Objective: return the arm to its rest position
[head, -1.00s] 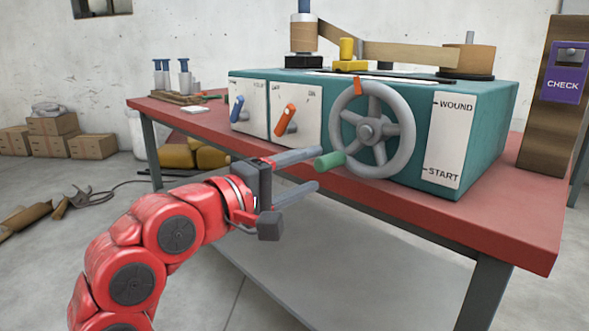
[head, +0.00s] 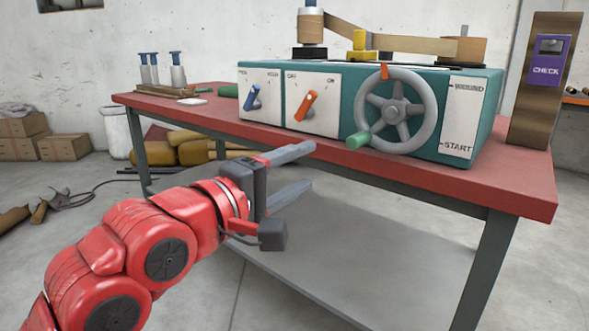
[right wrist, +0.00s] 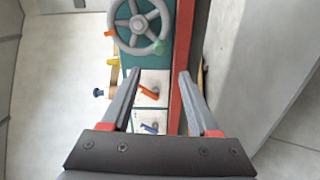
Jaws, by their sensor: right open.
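My right gripper (head: 308,168) shows in the head view in front of the red table's front edge, below the winder's switch panels. Its two dark fingers are apart and hold nothing. In the right wrist view the open fingers (right wrist: 157,75) point toward the winder, with nothing between them but the background. The red right arm (head: 150,245) comes in from the lower left and is bent. The fingers are clear of the handwheel (head: 428,115) and its green handle (head: 359,140). My left gripper is out of view.
The teal winder (head: 350,95) with blue (head: 251,98) and orange (head: 305,106) switches stands on the red table (head: 480,185). A purple CHECK panel (head: 546,72) is at the right. A grey lower shelf (head: 330,255) lies under the table.

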